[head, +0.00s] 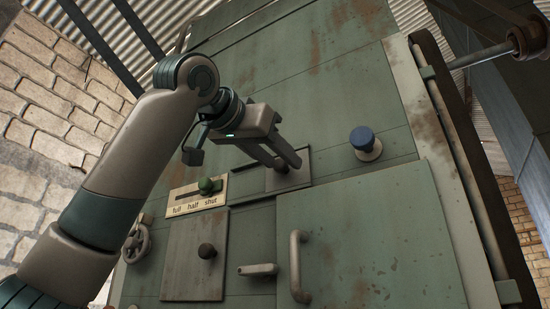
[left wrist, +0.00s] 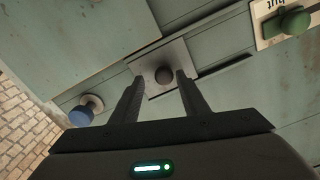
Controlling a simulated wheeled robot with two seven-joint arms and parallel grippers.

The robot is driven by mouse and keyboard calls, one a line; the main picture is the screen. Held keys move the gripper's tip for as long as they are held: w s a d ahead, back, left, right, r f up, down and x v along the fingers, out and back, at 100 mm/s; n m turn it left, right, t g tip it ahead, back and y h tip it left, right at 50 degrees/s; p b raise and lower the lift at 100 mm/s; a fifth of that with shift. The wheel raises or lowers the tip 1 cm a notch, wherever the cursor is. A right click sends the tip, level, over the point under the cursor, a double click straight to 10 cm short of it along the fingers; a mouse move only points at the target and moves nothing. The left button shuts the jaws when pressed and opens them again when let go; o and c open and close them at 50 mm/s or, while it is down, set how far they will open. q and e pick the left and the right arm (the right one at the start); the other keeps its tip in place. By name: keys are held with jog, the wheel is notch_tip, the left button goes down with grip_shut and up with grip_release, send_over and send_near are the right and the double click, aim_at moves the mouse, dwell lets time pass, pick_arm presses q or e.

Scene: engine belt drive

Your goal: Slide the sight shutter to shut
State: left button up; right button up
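A small grey plate (head: 299,177) with a dark round knob sits on the green panel, and I take it to be the sight shutter. In the left wrist view the plate (left wrist: 153,54) and its knob (left wrist: 163,76) show clearly, with rail-like strips running out on both sides. My left gripper (head: 290,165) is in front of the plate with its fingers apart. In the left wrist view the left gripper (left wrist: 156,79) has its fingertips on either side of the knob, with gaps showing; I cannot tell how deep they reach. My right gripper is not in view.
A green-knobbed lever (head: 206,186) stands on a label plate marked full, half, shut, below left of the shutter. A blue knob (head: 363,140) is to the right. Below are a door handle (head: 297,266), a small door with a dark knob (head: 207,251) and a handwheel (head: 136,243).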

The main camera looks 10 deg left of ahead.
pick_arm(q)
jog(key=shift+a, duration=0.1)
jog(key=shift+s+a+f, duration=0.1)
jog(key=shift+s+a+f+b, duration=0.1)
jog(key=shift+s+a+b, duration=0.15)
jog(key=shift+s+b, duration=0.3)
jog(key=b+v, duration=0.6)
jog(key=v, duration=1)
jog(key=shift+d+r, duration=0.2)
jog(key=shift+d, duration=0.05)
